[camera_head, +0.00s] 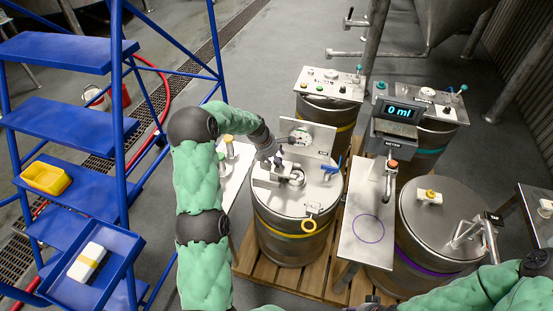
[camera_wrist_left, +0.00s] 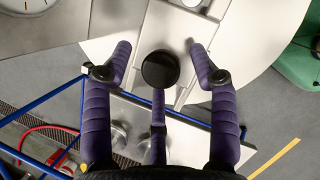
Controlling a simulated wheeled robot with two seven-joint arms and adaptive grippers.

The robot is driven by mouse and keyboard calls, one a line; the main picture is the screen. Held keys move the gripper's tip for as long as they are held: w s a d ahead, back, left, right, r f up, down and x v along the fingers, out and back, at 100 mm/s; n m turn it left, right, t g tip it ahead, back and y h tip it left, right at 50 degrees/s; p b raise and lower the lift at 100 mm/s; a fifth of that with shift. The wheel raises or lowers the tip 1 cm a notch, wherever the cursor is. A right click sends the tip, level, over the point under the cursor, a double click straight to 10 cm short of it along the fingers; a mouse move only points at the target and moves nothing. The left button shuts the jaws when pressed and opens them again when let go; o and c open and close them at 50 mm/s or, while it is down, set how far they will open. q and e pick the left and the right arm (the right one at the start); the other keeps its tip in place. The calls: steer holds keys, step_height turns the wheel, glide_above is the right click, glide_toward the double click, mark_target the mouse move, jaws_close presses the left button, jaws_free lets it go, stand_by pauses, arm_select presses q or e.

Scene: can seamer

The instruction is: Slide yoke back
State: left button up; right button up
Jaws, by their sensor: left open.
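The steel seamer fixture with its sliding yoke (camera_head: 268,178) sits on the lid of a drum with a yellow band (camera_head: 292,228). My left gripper (camera_head: 279,158) is above the back of this fixture, just in front of an upright grey panel (camera_head: 313,138). In the left wrist view my left gripper (camera_wrist_left: 160,52) is open, its purple fingers spread on both sides of a round black knob (camera_wrist_left: 160,69). The knob stands on a flat metal slide (camera_wrist_left: 147,38). I cannot tell whether any finger touches it.
A metal side table (camera_head: 366,235) and meter (camera_head: 395,120) stand right. Another drum (camera_head: 436,235) is further right. Blue steps (camera_head: 75,130) stand left.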

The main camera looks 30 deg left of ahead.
arm_select(q)
jaws_close()
steer(key=a+p, duration=0.1)
steer(key=a, duration=0.2)
steer(key=s+a+p, duration=0.1)
steer(key=a, duration=0.1)
steer(key=shift+s+a+r, duration=0.1)
steer(key=shift+a, duration=0.3)
jaws_free()
steer(key=shift+s, duration=0.1)
steer(key=v, duration=1.1)
steer(key=shift+s+r, duration=0.15)
steer(key=shift+r, duration=0.2)
steer(key=shift+a, duration=0.1)
